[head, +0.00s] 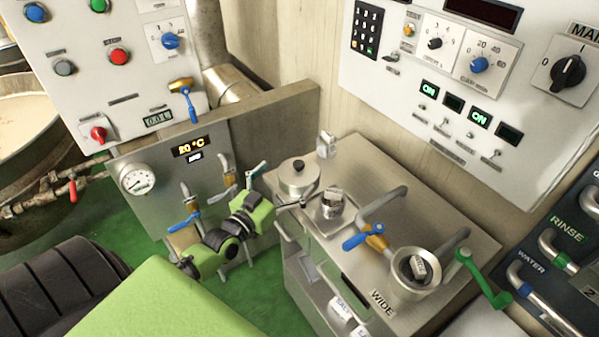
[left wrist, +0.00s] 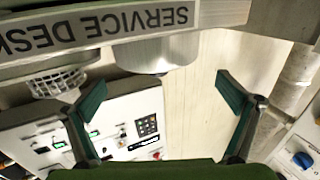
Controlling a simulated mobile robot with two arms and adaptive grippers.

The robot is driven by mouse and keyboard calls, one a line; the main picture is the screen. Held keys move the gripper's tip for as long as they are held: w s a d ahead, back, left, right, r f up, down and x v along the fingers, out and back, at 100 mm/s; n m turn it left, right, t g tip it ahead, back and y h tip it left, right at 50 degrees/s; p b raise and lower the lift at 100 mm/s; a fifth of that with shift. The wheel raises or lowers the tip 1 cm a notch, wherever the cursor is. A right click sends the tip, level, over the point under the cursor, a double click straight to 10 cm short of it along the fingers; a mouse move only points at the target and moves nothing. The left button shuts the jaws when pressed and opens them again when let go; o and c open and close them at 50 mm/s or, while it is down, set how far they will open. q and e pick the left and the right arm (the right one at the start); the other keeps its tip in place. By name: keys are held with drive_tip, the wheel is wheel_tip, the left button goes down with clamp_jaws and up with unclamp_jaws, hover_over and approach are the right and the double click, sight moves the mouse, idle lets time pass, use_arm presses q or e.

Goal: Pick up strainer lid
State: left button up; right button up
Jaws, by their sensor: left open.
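A round metal lid with a dark knob (head: 298,166) tops a short pot at the back left of the steel service desk. In the left wrist view, which is upside down, a pale wire-mesh piece (left wrist: 62,80) and a plain metal cylinder (left wrist: 158,54) show beside the desk edge. I cannot tell for certain which piece is the strainer lid. My right gripper is not in view.
The service desk (head: 462,225) also holds a small metal cup (head: 333,203), a wide cup (head: 415,280) and a pipe with a blue-handled valve (head: 362,240). A green-handled pipe (head: 485,282) borders the right. A temperature panel (head: 180,165) with valves stands left of my gripper.

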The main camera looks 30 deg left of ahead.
sight(297, 169)
use_arm(q)
drive_tip(key=shift+w+d+f+p, duration=0.1)
drive_tip(key=shift+w+f+p, duration=0.15)
drive_tip(key=shift+w, duration=1.2)
drive_tip(key=shift+w+d+f+p, duration=0.1)
drive_tip(key=shift+w+p, duration=0.1)
drive_tip(key=shift+w, duration=1.2)
drive_tip(key=c, duration=1.2)
